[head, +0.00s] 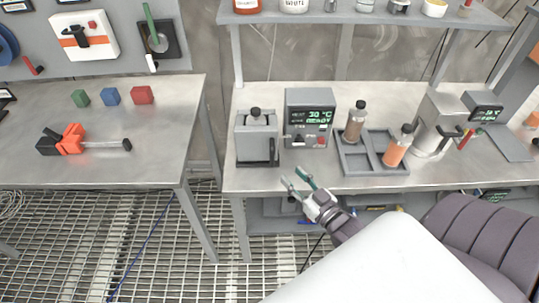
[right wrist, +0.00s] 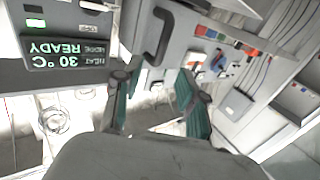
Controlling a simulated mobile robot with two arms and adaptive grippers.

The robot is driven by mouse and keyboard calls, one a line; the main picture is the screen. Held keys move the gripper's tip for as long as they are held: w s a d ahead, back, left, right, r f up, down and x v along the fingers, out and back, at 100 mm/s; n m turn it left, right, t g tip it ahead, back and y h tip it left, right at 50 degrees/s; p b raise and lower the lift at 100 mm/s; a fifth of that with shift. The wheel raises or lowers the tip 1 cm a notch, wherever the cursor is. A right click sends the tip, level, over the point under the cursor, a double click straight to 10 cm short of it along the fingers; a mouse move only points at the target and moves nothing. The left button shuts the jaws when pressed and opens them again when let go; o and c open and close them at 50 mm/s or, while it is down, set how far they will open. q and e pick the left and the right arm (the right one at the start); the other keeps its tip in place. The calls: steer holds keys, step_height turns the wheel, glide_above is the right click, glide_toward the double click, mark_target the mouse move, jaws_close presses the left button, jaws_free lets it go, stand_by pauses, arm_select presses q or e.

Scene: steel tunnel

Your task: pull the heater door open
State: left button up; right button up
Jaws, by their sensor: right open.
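In the right wrist view the display (right wrist: 65,50) appears upside down at the left. A dark handle (right wrist: 158,38) stands on a grey face beside it, and the door looks shut. My right gripper (head: 292,176) is open and empty at the bench's front edge, in front of the heater and control unit. In the wrist view its green-padded fingers (right wrist: 155,90) are apart, short of the handle.
A grey rack (head: 375,166) with a brown bottle (head: 355,122) and an orange bottle (head: 397,148) stands right of the control unit. A steel device (head: 437,122) is farther right. A shelf (head: 370,14) hangs above. The left table (head: 110,120) holds coloured blocks.

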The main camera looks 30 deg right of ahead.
mark_target(274, 158)
steer(key=w, duration=0.3)
steer(key=w+p, duration=0.1)
steer(key=w, duration=0.6)
steer(key=shift+w+a, duration=0.15)
steer(key=shift+a, duration=0.1)
arm_select(q)
steer(key=shift+w+a+r, duration=0.25)
steer(key=shift+a+r, duration=0.5)
steer(key=shift+a, duration=0.05)
steer(key=shift+d, duration=0.3)
arm_select(e)
jaws_close()
